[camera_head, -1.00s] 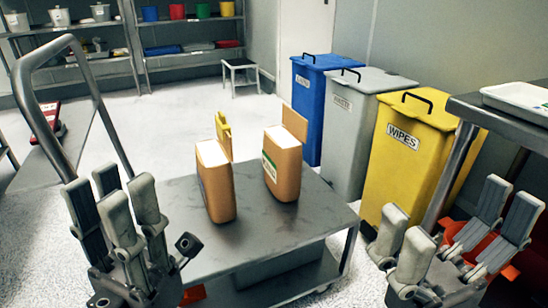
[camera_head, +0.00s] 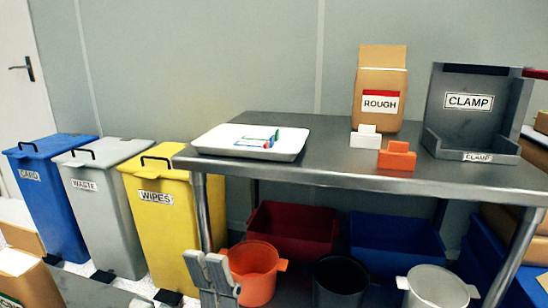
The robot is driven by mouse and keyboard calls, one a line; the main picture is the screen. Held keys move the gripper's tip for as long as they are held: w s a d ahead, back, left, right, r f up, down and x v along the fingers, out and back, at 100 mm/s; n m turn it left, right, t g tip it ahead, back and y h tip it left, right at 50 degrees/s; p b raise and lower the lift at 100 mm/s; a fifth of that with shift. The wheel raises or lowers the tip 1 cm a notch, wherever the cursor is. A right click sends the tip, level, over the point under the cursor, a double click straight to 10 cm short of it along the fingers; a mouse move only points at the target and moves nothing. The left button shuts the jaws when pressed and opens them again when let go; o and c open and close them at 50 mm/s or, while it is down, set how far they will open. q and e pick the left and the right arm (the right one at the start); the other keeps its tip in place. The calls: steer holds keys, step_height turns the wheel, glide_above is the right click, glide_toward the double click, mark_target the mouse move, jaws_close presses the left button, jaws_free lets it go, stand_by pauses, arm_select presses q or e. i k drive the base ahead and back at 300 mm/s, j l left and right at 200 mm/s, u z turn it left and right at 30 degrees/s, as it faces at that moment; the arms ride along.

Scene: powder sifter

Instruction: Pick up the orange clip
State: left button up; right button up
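The orange clip (camera_head: 397,156) stands on the grey metal table (camera_head: 330,170) near its front edge. It is right of a white clip (camera_head: 366,137) and in front of a brown bag labelled ROUGH (camera_head: 380,92). One of my grippers (camera_head: 212,276) shows only in part at the bottom, in front of the table and well away from the orange clip. Which arm it belongs to and whether it is open are unclear. No gripper touches the clip.
A white tray (camera_head: 250,142) with small coloured items lies at the table's left. A grey CLAMP holder (camera_head: 474,105) stands right of the clip. Bins and buckets fill the space below. Yellow (camera_head: 160,225), grey and blue lidded bins stand left. The table's front middle is clear.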

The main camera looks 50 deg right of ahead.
mark_target(397, 156)
steer(key=l+z, duration=0.1)
steer(key=z, duration=0.3)
steer(key=l+z, duration=0.1)
steer(key=z, duration=0.25)
steer(key=l+z, duration=0.1)
steer(key=z, duration=0.3)
